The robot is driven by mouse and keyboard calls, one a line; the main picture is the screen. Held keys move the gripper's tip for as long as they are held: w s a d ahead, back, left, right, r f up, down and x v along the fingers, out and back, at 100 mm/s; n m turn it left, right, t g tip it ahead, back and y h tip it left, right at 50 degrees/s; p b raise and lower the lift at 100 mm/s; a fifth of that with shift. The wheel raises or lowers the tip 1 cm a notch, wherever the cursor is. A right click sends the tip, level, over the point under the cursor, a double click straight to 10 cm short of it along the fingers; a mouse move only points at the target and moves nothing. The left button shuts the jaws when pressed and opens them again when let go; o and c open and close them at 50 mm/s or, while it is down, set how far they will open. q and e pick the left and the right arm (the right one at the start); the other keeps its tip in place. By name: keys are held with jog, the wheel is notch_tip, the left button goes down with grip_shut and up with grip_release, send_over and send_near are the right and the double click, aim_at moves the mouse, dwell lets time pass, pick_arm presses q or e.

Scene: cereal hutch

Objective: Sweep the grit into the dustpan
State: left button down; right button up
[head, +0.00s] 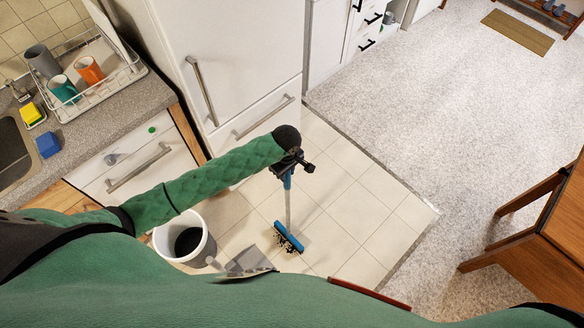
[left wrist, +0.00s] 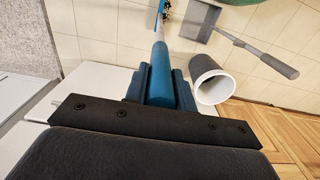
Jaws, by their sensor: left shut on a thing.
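My left gripper (head: 291,166) is shut on the blue grip of a broom. In the left wrist view the fingers (left wrist: 160,90) close around this blue handle (left wrist: 159,72). The broom's blue head (head: 288,237) is low at the tile floor, with its grey pole rising to my gripper. Dark grit (head: 284,243) shows at the bristles; some also shows in the left wrist view (left wrist: 167,17). The grey dustpan (head: 248,261) lies on the floor left of the broom head, partly hidden by my body. Its long handle (left wrist: 264,55) shows in the left wrist view. My right gripper is out of view.
A white bin (head: 160,240) with a dark inside stands left of the dustpan. A white fridge (head: 235,60) and a counter (head: 100,130) with a dish rack (head: 128,72) are behind. Open tiles (head: 355,215) lie right of the broom; a wooden table (head: 545,235) is farther right.

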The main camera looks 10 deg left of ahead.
pick_arm(q)
jog(key=shift+s+a, duration=0.7)
jog(key=shift+s, duration=0.25)
jog(key=shift+s+a, duration=0.65)
jog(key=shift+s, duration=0.3)
jog(key=s+a, duration=0.5)
jog(key=s, duration=0.2)
jog(key=shift+s+a, duration=0.15)
jog(key=shift+s, duration=0.05)
